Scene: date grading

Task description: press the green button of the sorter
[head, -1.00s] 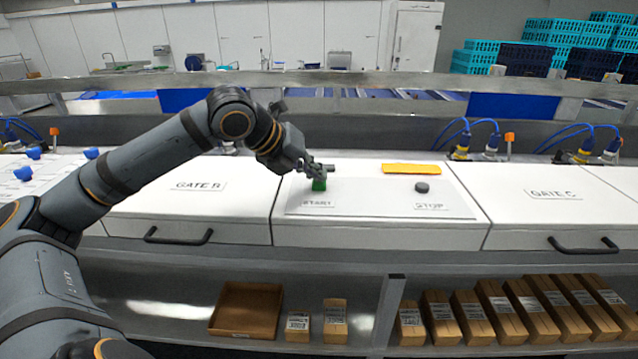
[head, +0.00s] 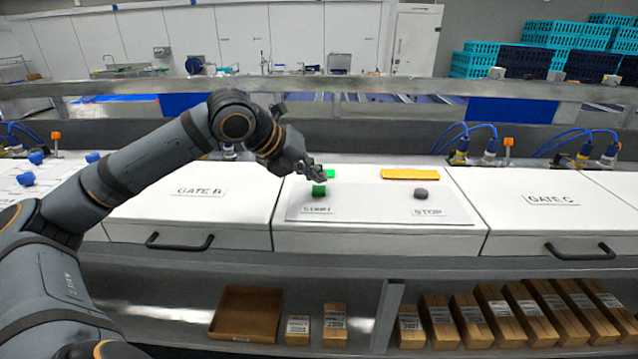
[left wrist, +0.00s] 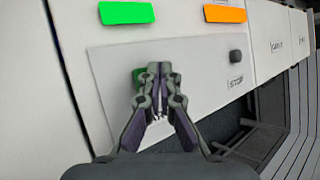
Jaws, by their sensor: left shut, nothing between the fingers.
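The green button (head: 319,190) stands on the pale panel of the sorter (head: 380,207), above the START label. In the left wrist view the green button (left wrist: 139,76) is partly hidden behind a finger. My left gripper (head: 318,175) is shut and empty, with its fingertips just above and behind the button in the head view; it also shows in the left wrist view (left wrist: 157,72). I cannot tell whether they touch. A bright green plate (left wrist: 127,13) lies beyond the panel and shows partly behind the fingers in the head view (head: 330,173). My right gripper is not in view.
A grey STOP button (head: 420,193) stands at the panel's right, with an orange plate (head: 411,174) behind it. The GATE B cover (head: 190,205) and GATE C cover (head: 555,210) flank the panel. A metal rail (head: 400,88) runs behind.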

